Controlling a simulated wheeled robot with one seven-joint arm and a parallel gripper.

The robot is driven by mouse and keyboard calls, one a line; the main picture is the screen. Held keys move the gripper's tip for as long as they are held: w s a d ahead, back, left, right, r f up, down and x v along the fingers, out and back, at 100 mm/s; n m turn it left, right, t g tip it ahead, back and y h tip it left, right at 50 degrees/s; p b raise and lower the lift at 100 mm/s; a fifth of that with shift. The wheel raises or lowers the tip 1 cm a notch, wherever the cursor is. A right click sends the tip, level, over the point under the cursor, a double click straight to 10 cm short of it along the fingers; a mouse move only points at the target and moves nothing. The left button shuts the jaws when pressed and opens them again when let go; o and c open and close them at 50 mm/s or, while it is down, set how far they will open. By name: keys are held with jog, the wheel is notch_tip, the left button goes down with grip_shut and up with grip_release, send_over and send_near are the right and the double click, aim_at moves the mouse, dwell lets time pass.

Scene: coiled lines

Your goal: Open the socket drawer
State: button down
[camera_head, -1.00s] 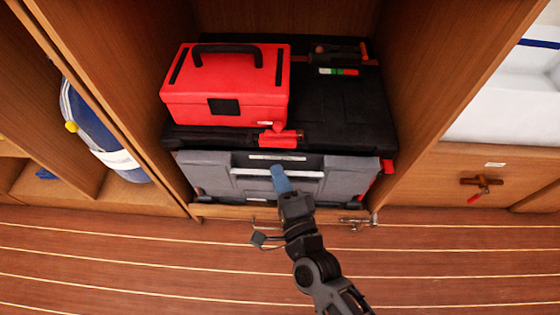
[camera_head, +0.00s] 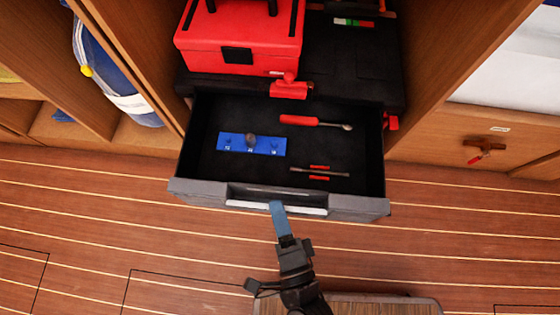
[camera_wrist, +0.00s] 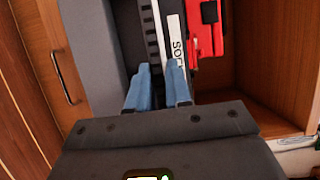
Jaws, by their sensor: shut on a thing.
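The socket drawer (camera_head: 345,204) is grey with a black inside and stands pulled well out of the black tool chest. Its pale handle bar (camera_head: 302,209) runs along the front. My gripper (camera_head: 277,207) has blue fingers shut on the handle bar, near its middle.
A red toolbox (camera_head: 210,50) sits on top of the black chest (camera_head: 345,85). Wooden cabinet walls stand close on both sides. A blue cylinder (camera_head: 95,55) is in the left bay.

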jog(key=shift+s, duration=0.2)
jog(key=c, duration=1)
grip_release()
jog(key=shift+c, duration=0.2)
jog(key=p+v, duration=0.1)
jog(key=v, duration=0.6)
jog(key=shift+s, duration=0.4)
jog(key=shift+d, duration=0.1)
jog(key=s+d+r+n+g+h, duration=0.1)
jog(key=s+d+r+n+h, duration=0.2)
jog(key=d+r+n, duration=0.6)
jog(key=s+d+r+n+g+h, duration=0.1)
jog(key=s+d+r+n+h, duration=0.25)
jog(key=d+r, duration=0.8)
notch_tip(320, 180, up, 25)
jog(key=n+p, duration=0.1)
jog(key=p, duration=2.2)
jog(key=shift+w+a+f, duration=0.2)
jog(key=shift+w+a, duration=0.05)
jog(key=shift+w, duration=0.05)
